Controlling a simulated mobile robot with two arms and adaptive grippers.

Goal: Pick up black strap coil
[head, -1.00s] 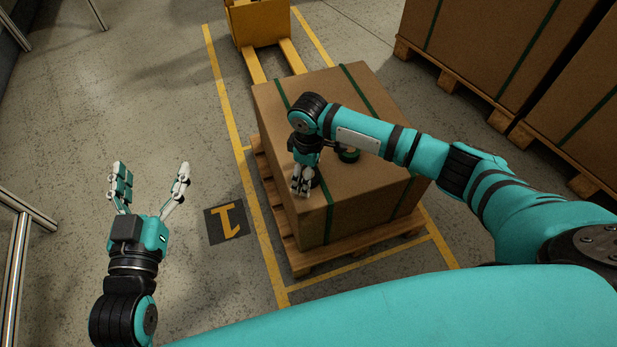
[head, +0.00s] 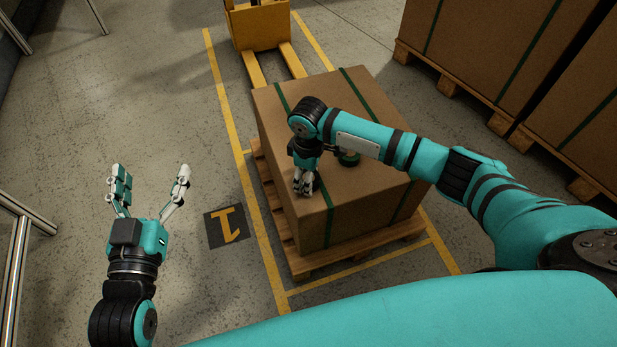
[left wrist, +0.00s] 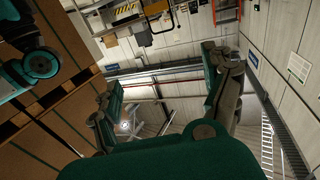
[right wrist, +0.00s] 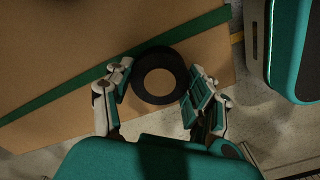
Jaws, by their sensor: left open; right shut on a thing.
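The black strap coil (right wrist: 160,53) is a dark ring on top of the cardboard box (right wrist: 50,60) in the right wrist view. My right gripper (right wrist: 160,74) has one finger on each side of it and is shut on it. In the head view my right gripper (head: 306,188) points down at the near left part of the box top, and its fingers mostly hide the coil. I cannot tell whether the coil still touches the box. My left gripper (head: 152,170) is open and empty above the floor at the left.
The box stands on a wooden pallet (head: 300,262) inside yellow floor lines. A yellow pallet truck (head: 257,25) is behind. More strapped boxes (head: 480,45) stand at the right. Metal rails (head: 14,260) are at the left.

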